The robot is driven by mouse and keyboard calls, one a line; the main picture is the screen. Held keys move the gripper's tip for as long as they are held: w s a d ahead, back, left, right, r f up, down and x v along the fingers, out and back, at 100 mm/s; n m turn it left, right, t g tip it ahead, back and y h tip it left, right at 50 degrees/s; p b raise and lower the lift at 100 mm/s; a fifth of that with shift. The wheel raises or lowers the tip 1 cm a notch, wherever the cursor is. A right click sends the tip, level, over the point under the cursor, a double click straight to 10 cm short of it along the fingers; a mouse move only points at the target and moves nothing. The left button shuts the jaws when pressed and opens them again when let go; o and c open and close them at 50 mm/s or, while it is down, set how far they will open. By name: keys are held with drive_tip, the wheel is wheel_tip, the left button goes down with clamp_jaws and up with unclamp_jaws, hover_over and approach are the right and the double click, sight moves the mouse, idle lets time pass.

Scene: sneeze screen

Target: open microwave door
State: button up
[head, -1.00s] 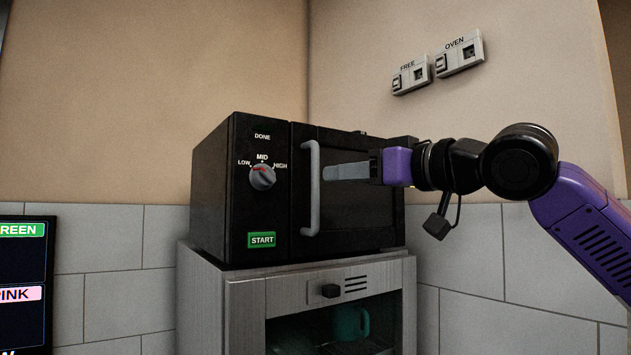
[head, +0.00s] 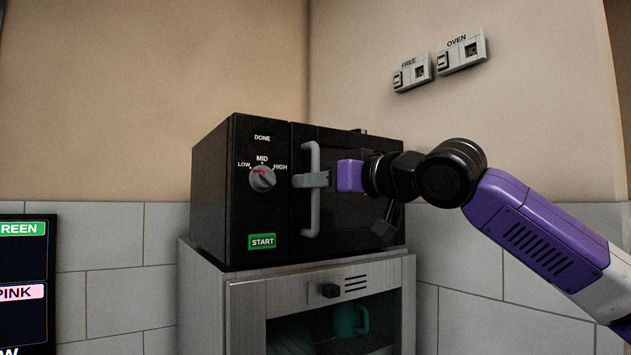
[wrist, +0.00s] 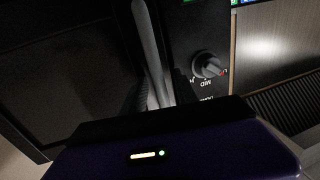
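The black microwave (head: 233,190) stands on a grey cabinet, its door (head: 350,225) closed on the front. The door's grey vertical handle (head: 314,215) is at the door's left side. My gripper (head: 312,180) is at the middle of the handle, with its grey fingers reaching across it. In the wrist view the handle (wrist: 150,45) runs down between the dark fingers. I cannot tell whether the fingers press on it. The knob (head: 262,178) and green START button (head: 262,241) are left of the door.
The cabinet (head: 245,310) below has a dark window with a teal mug (head: 350,320) inside. Two switches, FREE (head: 412,74) and OVEN (head: 461,52), are on the right wall. A screen (head: 28,285) is at the left edge. Open space lies left of the microwave.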

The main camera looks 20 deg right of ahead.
clamp_jaws()
idle(1.3)
